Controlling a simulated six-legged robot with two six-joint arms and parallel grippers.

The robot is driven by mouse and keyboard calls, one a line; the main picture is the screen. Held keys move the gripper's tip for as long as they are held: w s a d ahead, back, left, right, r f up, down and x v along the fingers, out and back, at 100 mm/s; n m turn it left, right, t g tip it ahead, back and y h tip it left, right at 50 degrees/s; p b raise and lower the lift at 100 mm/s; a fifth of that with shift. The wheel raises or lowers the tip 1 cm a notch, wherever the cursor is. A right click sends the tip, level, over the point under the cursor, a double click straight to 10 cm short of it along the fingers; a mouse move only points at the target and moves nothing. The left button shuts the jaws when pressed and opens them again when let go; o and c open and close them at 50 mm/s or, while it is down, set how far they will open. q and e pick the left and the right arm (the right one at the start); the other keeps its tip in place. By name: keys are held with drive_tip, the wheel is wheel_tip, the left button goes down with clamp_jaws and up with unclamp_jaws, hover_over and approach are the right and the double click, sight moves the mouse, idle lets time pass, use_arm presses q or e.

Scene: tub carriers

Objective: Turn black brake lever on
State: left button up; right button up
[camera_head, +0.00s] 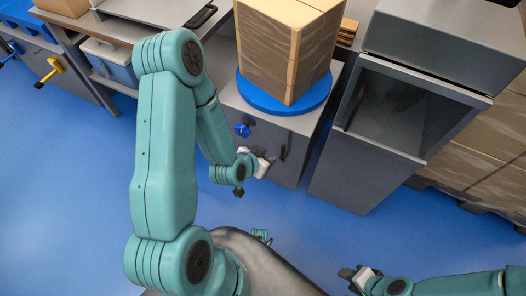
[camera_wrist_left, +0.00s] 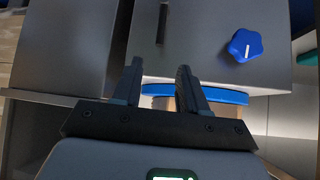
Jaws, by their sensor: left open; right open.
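The black brake lever (camera_head: 284,150) is a thin dark bar on the front of the grey cabinet (camera_head: 285,172), right of a blue knob (camera_head: 242,130). In the left wrist view the lever (camera_wrist_left: 162,22) shows near the top, roughly in line with the gap between my fingers. My left gripper (camera_head: 262,155) is in front of the cabinet, just left of the lever; its open, empty fingers (camera_wrist_left: 158,78) show apart from the lever in the left wrist view. My right gripper (camera_head: 347,273) is low on the right, away from the cabinet, open and empty.
A wrapped stack of boxes (camera_head: 290,50) stands on a blue round turntable (camera_head: 300,103) above the cabinet. A grey open-fronted bin (camera_head: 362,185) stands to the right. A bench with a yellow handle (camera_head: 50,70) is at far left.

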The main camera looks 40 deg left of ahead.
use_arm(q)
drive_tip(key=shift+s+r+p, duration=0.5)
drive_tip(key=shift+r+p, duration=0.05)
use_arm(e)
wheel_tip(320, 180, up, 2)
drive_tip(key=shift+r, duration=0.1)
use_arm(q)
drive_tip(key=shift+w+d, duration=0.1)
drive_tip(key=shift+d, duration=0.05)
